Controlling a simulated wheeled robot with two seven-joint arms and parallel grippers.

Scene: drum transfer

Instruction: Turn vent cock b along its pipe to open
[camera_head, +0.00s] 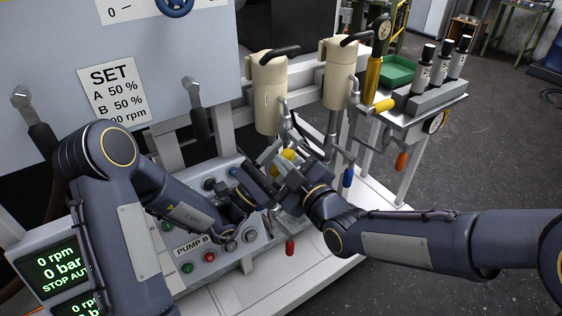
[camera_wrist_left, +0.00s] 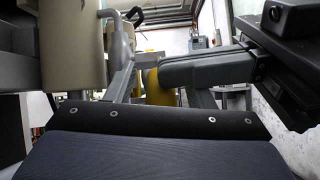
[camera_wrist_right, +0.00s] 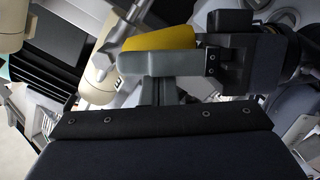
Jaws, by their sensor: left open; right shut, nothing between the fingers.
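A yellow handle (camera_head: 285,160), which I take for vent cock b though no label is readable, sits below the cream cylinders, partly covered by my grippers. My left gripper (camera_head: 273,168) is open at the handle. In the left wrist view the yellow handle (camera_wrist_left: 158,86) shows between its spread fingers; contact cannot be told. My right gripper (camera_head: 287,180) is shut and empty, close beside the left one. In the right wrist view a grey finger of my left gripper (camera_wrist_right: 160,63) lies across the yellow handle (camera_wrist_right: 160,41). The handle's angle to its pipe is hard to judge.
Two cream cylinders (camera_head: 268,95) (camera_head: 339,75) stand behind the grippers. Another yellow handle (camera_head: 384,105), a blue handle (camera_head: 348,177) and red handles (camera_head: 290,247) (camera_head: 402,160) are nearby. The PUMP B panel (camera_head: 195,244) lies below my left forearm. Open floor is at right.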

